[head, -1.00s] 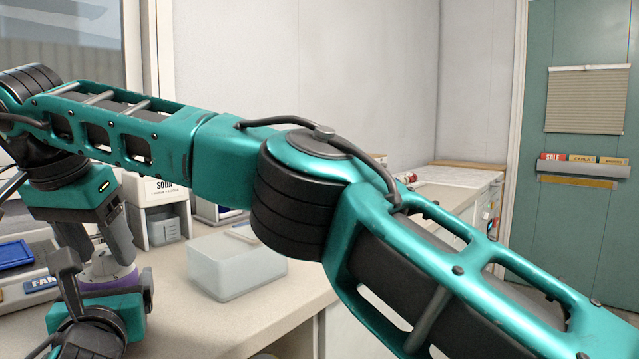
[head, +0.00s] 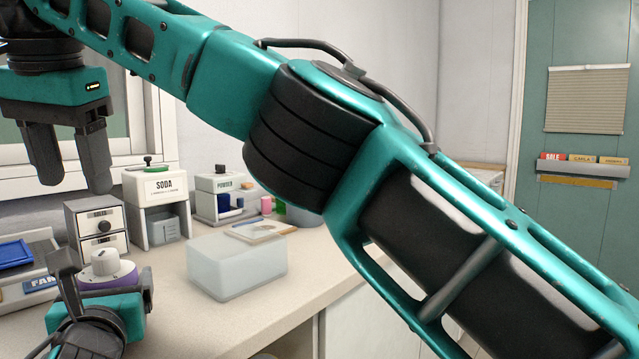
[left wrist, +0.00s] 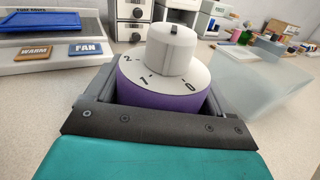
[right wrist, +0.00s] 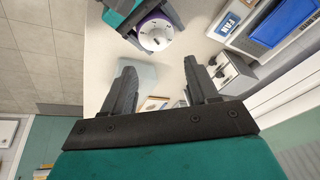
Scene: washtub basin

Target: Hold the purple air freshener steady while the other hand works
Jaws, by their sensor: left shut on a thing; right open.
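The purple air freshener (head: 108,270) has a purple body and a white top with a raised knob and a marked dial. In the left wrist view, the air freshener (left wrist: 165,75) stands upright between my left fingers, with the marks 2, 1 and 0 facing the camera. My left gripper (head: 108,287) is shut on its body, low over the counter. My right gripper (head: 75,170) is open and empty, pointing down, above and behind the air freshener. In the right wrist view, the air freshener (right wrist: 155,33) shows beyond the open fingers of my right gripper (right wrist: 160,85).
A translucent bin (head: 237,265) stands on the counter right of the air freshener. Behind are a drawer unit (head: 97,230), a soda dispenser (head: 155,205) and a powder dispenser (head: 222,192). A panel with a blue tray (head: 15,254) lies at left. Counter between bin and air freshener is clear.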

